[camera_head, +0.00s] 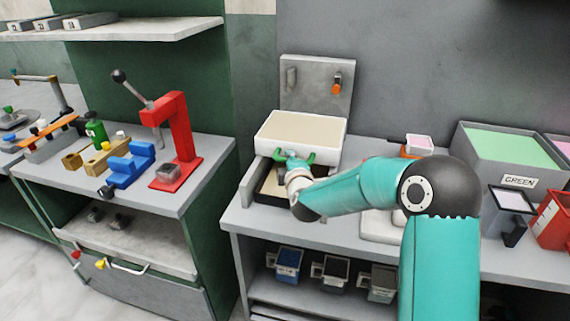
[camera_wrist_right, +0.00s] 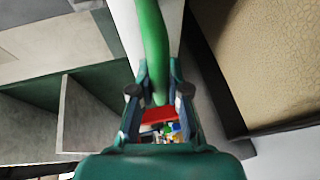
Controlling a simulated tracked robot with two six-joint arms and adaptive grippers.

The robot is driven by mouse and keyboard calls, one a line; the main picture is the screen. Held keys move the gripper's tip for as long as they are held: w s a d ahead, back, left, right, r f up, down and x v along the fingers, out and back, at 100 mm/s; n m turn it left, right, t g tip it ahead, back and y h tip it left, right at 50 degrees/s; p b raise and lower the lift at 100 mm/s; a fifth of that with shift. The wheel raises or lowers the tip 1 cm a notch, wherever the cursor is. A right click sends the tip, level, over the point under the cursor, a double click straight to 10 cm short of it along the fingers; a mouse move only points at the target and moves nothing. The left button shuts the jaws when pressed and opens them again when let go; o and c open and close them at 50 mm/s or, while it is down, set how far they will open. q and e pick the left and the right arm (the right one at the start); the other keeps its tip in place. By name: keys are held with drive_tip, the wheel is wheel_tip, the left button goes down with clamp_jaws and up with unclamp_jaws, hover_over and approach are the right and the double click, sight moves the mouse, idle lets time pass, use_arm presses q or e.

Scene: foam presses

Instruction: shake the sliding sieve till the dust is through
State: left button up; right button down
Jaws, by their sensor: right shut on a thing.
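The sliding sieve (camera_head: 300,150) is a white box with a flat tan surface inside, on the bench against the grey back wall. A green handle (camera_head: 309,157) sits at its front edge. My right gripper (camera_head: 290,165) is shut on the handle; the green bar (camera_wrist_right: 152,40) runs between the fingers in the right wrist view (camera_wrist_right: 160,100). Below the sieve is a grey-walled tray (camera_head: 248,186), partly covered by my right arm. In the wrist view a cracked tan surface (camera_wrist_right: 270,55) lies to the right. Whether dust is falling cannot be told. My left gripper is out of view.
A grey panel (camera_head: 318,75) with an orange knob stands behind the sieve. A bin labelled GREEN (camera_head: 515,181) and a red bin (camera_head: 555,220) stand at the right. A red lever press (camera_head: 178,140) is on the left bench. Several small bins sit on the lower shelf.

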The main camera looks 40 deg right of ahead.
drive_tip(key=shift+d, duration=0.15)
drive_tip(key=c, duration=1.1)
unclamp_jaws()
drive_tip(key=shift+f, duration=0.1)
drive_tip(key=shift+c, duration=0.2)
drive_tip(key=v, duration=1.2)
